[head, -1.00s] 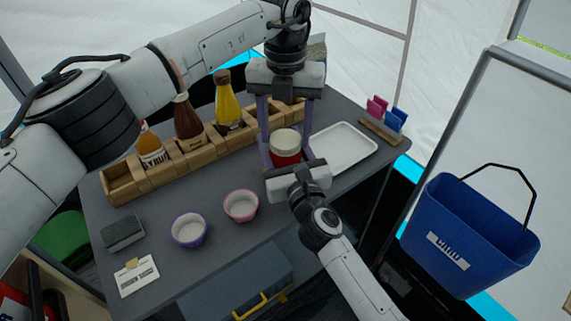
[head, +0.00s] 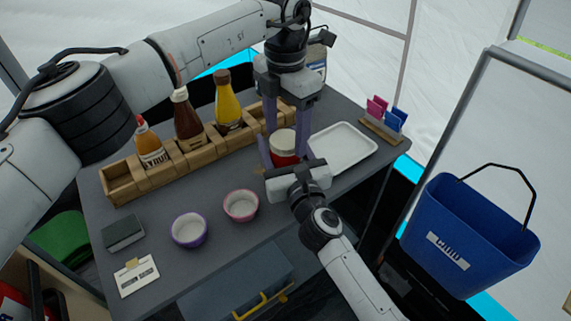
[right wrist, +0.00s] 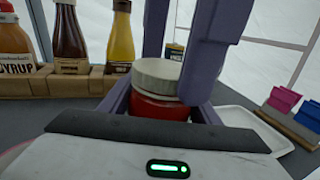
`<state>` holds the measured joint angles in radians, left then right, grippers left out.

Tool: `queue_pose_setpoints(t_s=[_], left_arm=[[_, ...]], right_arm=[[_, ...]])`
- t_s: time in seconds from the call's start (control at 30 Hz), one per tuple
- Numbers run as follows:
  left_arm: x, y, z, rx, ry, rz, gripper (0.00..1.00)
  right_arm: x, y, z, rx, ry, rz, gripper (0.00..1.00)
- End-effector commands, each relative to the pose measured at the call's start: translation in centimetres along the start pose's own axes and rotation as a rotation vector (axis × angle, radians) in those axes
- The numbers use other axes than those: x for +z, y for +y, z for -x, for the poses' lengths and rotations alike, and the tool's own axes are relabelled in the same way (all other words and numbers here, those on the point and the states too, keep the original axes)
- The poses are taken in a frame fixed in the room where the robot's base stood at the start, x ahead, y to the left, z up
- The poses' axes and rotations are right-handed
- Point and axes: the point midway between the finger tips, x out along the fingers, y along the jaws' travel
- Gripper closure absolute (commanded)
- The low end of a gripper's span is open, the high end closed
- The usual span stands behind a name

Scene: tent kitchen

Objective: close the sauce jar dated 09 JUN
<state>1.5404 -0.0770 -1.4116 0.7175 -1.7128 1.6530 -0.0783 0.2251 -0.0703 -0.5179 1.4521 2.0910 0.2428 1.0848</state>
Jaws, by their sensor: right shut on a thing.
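The sauce jar (head: 285,159) holds red sauce and stands upright near the middle of the table. A pale lid (right wrist: 163,74) rests on its top; I cannot tell how tightly it sits. No date is readable on the jar. My right gripper (head: 283,162) is shut on the jar's body from the front, its purple fingers on either side in the right wrist view. My left gripper (head: 287,145) points down from above and looks open. Its purple fingers straddle the lid, one in front at the right, one behind at the left. Contact with the lid is unclear.
A wooden rack (head: 196,152) with syrup, brown and yellow bottles stands behind. A white tray (head: 343,147) is right of the jar. A purple-rimmed bowl (head: 189,230) and pink-rimmed bowl (head: 240,205) stand front left. A blue bucket (head: 470,235) is off the table's right side.

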Motion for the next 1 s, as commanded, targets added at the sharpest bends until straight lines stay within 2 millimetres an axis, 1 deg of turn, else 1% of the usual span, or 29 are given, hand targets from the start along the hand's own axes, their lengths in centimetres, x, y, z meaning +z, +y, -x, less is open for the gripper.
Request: queue_pose_setpoints(t_s=[0.33,0.47,0.57,0.8,0.9,1.0], left_arm=[[0.0,0.0,0.1,0.001,0.000,0.002,0.28],[0.1,0.0,1.2,0.002,-0.002,0.002,0.28],[0.1,0.1,3.0,0.004,-0.003,0.003,0.28],[0.1,0.0,8.2,0.003,-0.004,0.003,0.28],[0.1,0.0,9.9,0.002,-0.002,0.002,0.28],[0.0,0.0,11.1,0.001,-0.001,0.003,0.28]], right_arm=[[-0.1,0.0,0.0,0.000,0.002,0.001,1.00],[-0.1,0.0,0.0,0.000,0.002,0.001,1.00],[-0.1,0.0,0.0,0.000,0.002,0.001,1.00],[-0.1,0.0,0.0,0.000,0.002,0.001,1.00],[-0.1,0.0,0.0,0.000,0.002,0.001,1.00],[-0.1,0.0,0.0,0.000,0.002,0.001,1.00]])
